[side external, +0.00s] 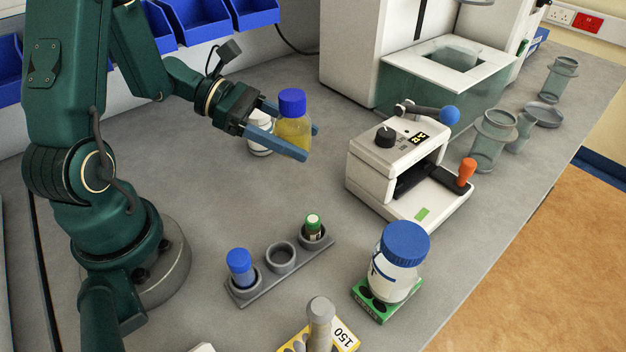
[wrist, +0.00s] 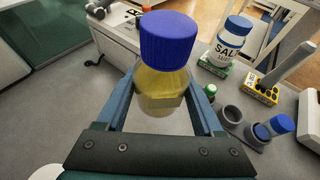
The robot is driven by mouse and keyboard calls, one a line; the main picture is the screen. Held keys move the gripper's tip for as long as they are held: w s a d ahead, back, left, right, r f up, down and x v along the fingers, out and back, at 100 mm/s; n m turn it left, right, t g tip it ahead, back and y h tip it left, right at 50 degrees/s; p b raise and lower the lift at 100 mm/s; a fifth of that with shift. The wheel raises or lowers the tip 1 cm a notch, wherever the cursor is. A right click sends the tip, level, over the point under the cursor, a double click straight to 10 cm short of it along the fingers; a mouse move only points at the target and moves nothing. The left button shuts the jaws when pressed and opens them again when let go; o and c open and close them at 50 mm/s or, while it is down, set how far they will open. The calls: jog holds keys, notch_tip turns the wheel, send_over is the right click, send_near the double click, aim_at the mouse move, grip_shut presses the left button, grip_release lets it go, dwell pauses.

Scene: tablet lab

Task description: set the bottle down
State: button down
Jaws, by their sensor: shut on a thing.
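The bottle (side external: 293,127) is clear with yellow liquid and a blue screw cap. My gripper (side external: 291,137) is shut on it, with one blue finger on each side of its body. In the wrist view the bottle (wrist: 163,85) stands upright between the two fingers (wrist: 165,112). Its base seems to be above the bench (side external: 250,200), but I cannot tell the exact gap. A white container (side external: 259,146) is just behind and left of the bottle in the side view, partly hidden by my gripper.
A white tester with levers (side external: 400,165) stands right of the bottle. A three-hole rack (side external: 281,258) holds a blue-capped and a green-capped vial; its middle hole is empty. A large SALT jar (side external: 397,265) stands on a green base. The bench between gripper and rack is clear.

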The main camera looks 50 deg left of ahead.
aim_at(298, 191)
jog(key=shift+f, duration=4.8)
grip_release()
jog(key=shift+s+a+r, duration=0.2)
jog(key=shift+a, duration=0.15)
jog(key=shift+v, duration=3.3)
jog(key=shift+s, duration=0.1)
